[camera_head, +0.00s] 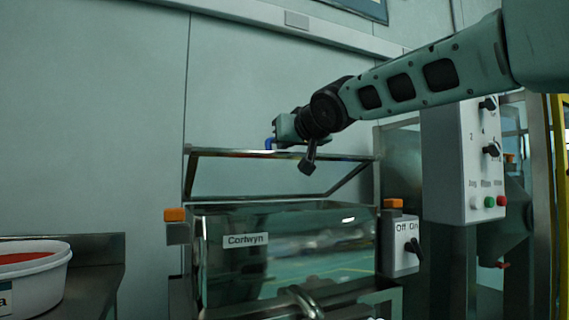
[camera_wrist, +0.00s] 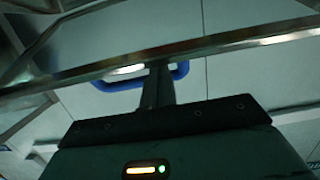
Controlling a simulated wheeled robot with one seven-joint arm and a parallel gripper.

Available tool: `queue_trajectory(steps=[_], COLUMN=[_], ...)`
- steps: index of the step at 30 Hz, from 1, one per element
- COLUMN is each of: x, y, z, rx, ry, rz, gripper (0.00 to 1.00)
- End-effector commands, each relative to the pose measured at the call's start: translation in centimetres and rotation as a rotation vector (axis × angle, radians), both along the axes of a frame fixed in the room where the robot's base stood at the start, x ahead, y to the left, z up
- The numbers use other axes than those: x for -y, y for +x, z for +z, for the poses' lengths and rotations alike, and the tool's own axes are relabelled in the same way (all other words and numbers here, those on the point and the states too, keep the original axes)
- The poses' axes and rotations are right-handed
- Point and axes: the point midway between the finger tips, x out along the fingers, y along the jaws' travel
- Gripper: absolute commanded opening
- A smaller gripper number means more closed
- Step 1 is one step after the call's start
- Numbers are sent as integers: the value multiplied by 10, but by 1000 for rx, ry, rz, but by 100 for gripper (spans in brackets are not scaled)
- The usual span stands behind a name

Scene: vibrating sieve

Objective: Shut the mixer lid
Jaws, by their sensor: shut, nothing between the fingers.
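The mixer (camera_head: 290,250) is a steel machine with a "Corlwyn" label, in the lower middle of the head view. Its lid (camera_head: 280,153) is a metal frame standing raised above the body. A blue handle (camera_head: 270,143) is on the lid's upper edge; in the wrist view the handle (camera_wrist: 180,72) lies across the shut fingers. My gripper (camera_head: 277,143) is at the lid's top edge beside the handle; in the wrist view its fingers (camera_wrist: 158,68) are shut and empty, overlapping the handle and the metal bar. I cannot tell whether they touch.
A control box with an Off/On switch (camera_head: 401,246) is on the mixer's right. A larger white panel (camera_head: 463,165) with knobs and buttons hangs further right, below my arm. A white tub (camera_head: 35,285) stands on a steel table (camera_head: 95,262) at left. A wall is behind the lid.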

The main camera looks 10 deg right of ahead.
Motion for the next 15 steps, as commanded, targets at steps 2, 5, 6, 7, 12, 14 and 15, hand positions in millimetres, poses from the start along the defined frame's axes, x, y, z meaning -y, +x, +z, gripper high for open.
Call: queue_trajectory(steps=[2,5,6,7,12,14,15], x=[0,1,1,1,2,3,3], y=[-3,-5,-6,-7,-11,-12,-13], z=[-17,-23,-25,-26,-34,-37,-39], rx=[27,54,65,73,113,125,130], ry=[4,10,13,14,22,24,27], rz=[1,1,1,0,0,0,-1], gripper=[0,0,0,0,0,0,0])
